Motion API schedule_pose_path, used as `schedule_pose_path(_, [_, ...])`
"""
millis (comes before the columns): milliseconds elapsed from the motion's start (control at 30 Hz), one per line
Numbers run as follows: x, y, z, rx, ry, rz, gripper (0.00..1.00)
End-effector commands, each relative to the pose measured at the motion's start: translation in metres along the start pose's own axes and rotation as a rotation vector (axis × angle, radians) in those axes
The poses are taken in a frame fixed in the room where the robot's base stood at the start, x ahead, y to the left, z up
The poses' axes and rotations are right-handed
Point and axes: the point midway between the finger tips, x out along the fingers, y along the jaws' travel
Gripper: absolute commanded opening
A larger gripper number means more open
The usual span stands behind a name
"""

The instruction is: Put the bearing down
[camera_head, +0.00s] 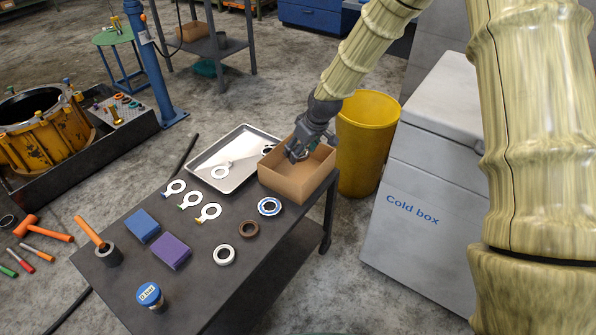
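My gripper (300,152) points down into the open cardboard box (290,187) at the far right end of the dark table (205,290). Its fingertips are small and partly merged with the dark shape between them, so I cannot tell whether it holds a bearing. Three ring-shaped parts lie flat on the table in front of the box: a blue-and-white ring (269,206), a brown ring (249,229) and a pale grey ring (225,255). I cannot tell for sure which of them are bearings. The inside of the box is partly hidden by the gripper.
A yellow bin (366,140) and cold box (435,190) stand right.

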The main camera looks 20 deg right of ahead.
Motion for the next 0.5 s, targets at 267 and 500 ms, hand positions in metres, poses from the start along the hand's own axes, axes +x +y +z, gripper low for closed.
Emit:
schedule_pose_path(267, [0.042,-0.004,0.014,-0.005,-0.001,-0.003,0.30])
schedule_pose_path(500, [0.059,-0.003,0.022,-0.003,-0.001,-0.002,0.30])
